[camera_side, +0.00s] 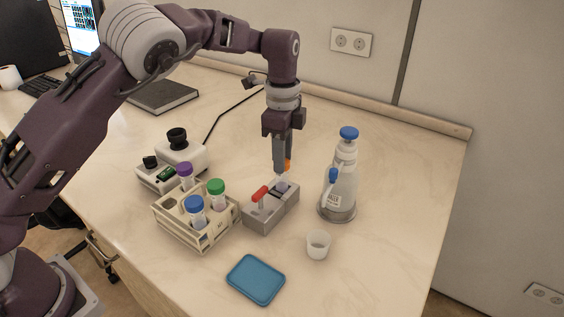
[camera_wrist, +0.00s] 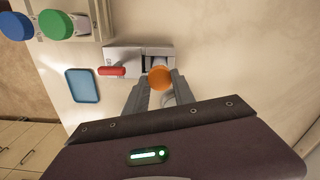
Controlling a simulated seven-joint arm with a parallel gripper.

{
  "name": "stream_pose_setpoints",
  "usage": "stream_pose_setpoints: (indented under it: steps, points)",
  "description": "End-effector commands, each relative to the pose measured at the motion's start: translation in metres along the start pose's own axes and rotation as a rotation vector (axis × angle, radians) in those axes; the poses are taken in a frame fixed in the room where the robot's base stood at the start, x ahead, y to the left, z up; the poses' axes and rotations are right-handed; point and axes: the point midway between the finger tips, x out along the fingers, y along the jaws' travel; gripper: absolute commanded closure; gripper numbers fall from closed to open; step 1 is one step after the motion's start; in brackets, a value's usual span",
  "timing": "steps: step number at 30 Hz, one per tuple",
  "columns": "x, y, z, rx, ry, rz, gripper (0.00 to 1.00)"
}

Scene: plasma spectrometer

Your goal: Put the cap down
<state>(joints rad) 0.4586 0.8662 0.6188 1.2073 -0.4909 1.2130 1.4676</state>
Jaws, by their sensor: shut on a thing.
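My gripper (camera_side: 283,168) points down and is shut on an orange cap (camera_side: 288,165). The cap is mostly hidden by the fingers in the side view. In the wrist view, the orange cap (camera_wrist: 160,77) shows round between the fingertips. It is over the right end of a grey block (camera_side: 271,208) with a red lever (camera_side: 260,194). A pale tube (camera_side: 283,186) sits in the block below the cap; I cannot tell whether they touch. A flat blue tray (camera_side: 256,279) lies empty at the front of the table; the wrist view also shows it (camera_wrist: 84,86).
A rack (camera_side: 205,236) with purple-, green- and blue-capped tubes stands left of the block. A white device (camera_side: 181,151) stands behind it. A wash bottle (camera_side: 340,190) and a small cup (camera_side: 318,244) stand to the right. Table around the tray is clear.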

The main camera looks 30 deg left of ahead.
Motion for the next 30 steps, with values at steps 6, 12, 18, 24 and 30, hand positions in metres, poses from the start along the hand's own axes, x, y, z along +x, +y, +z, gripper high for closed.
stream_pose_setpoints:
  steps: [6,12,18,24,30]
  points:
    - [-0.012,-0.001,-0.001,0.002,0.004,-0.002,1.00]
    - [-0.064,-0.001,-0.001,0.002,0.004,-0.005,1.00]
    - [-0.097,-0.001,0.000,0.001,0.002,-0.003,1.00]
    - [-0.090,0.009,0.001,0.071,0.002,0.004,1.00]
    - [-0.049,0.061,-0.004,0.459,0.003,0.005,1.00]
